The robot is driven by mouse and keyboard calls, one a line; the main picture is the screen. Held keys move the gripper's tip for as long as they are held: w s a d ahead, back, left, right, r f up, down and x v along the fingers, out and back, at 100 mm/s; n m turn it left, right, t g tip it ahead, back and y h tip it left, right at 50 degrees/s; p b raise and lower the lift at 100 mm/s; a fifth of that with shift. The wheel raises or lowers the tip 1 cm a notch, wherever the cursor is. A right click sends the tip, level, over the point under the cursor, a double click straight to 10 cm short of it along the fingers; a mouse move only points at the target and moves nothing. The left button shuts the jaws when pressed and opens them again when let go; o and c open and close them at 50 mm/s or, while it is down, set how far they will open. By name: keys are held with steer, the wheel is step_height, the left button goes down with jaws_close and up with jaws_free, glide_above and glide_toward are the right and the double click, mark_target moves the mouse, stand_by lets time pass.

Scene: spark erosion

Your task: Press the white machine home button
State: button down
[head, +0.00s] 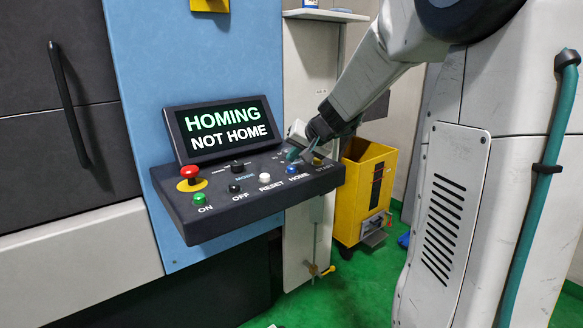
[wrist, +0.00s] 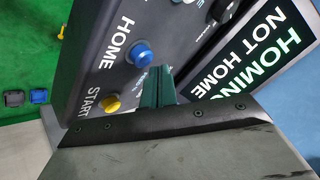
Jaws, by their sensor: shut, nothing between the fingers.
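The control panel (head: 235,205) juts from the machine front. Its HOME button (head: 290,169) is a blue cap on a dark collar, right of the white RESET button (head: 265,177). The HOME button also shows in the wrist view (wrist: 139,53). My gripper (head: 292,154) is shut and empty over the right part of the panel, just behind the HOME button in the head view. In the wrist view its teal fingers (wrist: 157,85) are beside the blue cap, apart from it in the picture; their height above the panel is unclear. The screen (head: 226,130) reads "HOMING NOT HOME".
The yellow START button (head: 317,161) is right of HOME. A red emergency stop (head: 190,173), green ON button (head: 199,199) and black OFF button (head: 234,188) are to the left. A yellow bin (head: 367,190) stands on the green floor behind the panel's right end.

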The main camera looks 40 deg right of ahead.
mark_target(294, 168)
steer(key=shift+r, duration=2.65)
steer(key=s+a+f+n+g, duration=0.2)
steer(key=s+a, duration=0.4)
steer(key=s, duration=0.5)
steer(key=s+a+f+n+g, duration=0.3)
steer(key=s+a, duration=0.3)
steer(key=s, duration=0.5)
steer(key=s+a+f+n+g+h, duration=0.1)
steer(key=s+a+f+n+g, duration=0.1)
steer(key=s+a, duration=0.5)
steer(key=s+g, duration=0.1)
steer(key=s, duration=0.3)
steer(key=shift+s+f, duration=0.2)
steer(key=shift+s, duration=0.2)
